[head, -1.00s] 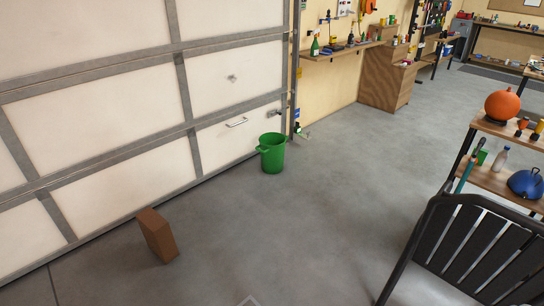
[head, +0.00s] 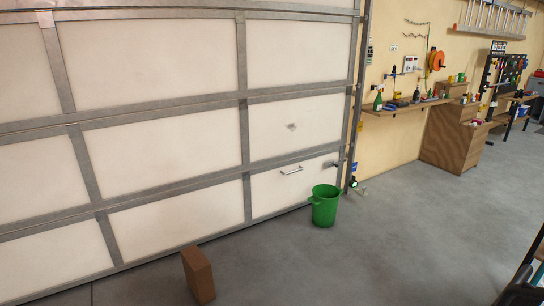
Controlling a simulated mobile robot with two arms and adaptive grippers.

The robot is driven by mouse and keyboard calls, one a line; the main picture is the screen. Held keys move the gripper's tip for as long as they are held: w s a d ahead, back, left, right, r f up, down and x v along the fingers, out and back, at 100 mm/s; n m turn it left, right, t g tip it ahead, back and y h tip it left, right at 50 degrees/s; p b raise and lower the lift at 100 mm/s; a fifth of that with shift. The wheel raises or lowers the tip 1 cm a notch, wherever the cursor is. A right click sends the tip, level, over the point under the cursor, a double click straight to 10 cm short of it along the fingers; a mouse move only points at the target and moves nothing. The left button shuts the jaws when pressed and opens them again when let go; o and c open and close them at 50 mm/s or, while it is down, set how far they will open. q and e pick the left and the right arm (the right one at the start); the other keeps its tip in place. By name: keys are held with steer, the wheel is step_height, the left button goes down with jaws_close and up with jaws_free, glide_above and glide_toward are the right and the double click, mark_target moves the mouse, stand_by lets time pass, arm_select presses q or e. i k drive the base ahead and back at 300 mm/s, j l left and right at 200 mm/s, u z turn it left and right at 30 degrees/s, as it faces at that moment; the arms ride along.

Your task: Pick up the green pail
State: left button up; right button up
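The green pail (head: 324,208) stands upright on the grey concrete floor in the head view, right of the middle. It is close to the bottom of the white garage door, near the door's right edge. Its open top faces up and a handle or lip shows at its upper left. Neither of my grippers is in the head view.
A brown box-like block (head: 198,275) stands on the floor left of the pail. The white garage door (head: 160,150) fills the left. A wall shelf (head: 405,105) and a wooden cabinet (head: 455,140) are at the right. The floor (head: 400,240) right of the pail is clear.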

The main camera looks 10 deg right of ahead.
mark_target(325, 206)
steer(key=i+l+z, duration=0.3)
steer(key=i, duration=0.3)
steer(key=i+l+z, duration=0.35)
steer(key=i, duration=0.25)
steer(key=i+z, duration=0.3)
steer(key=i, duration=0.3)
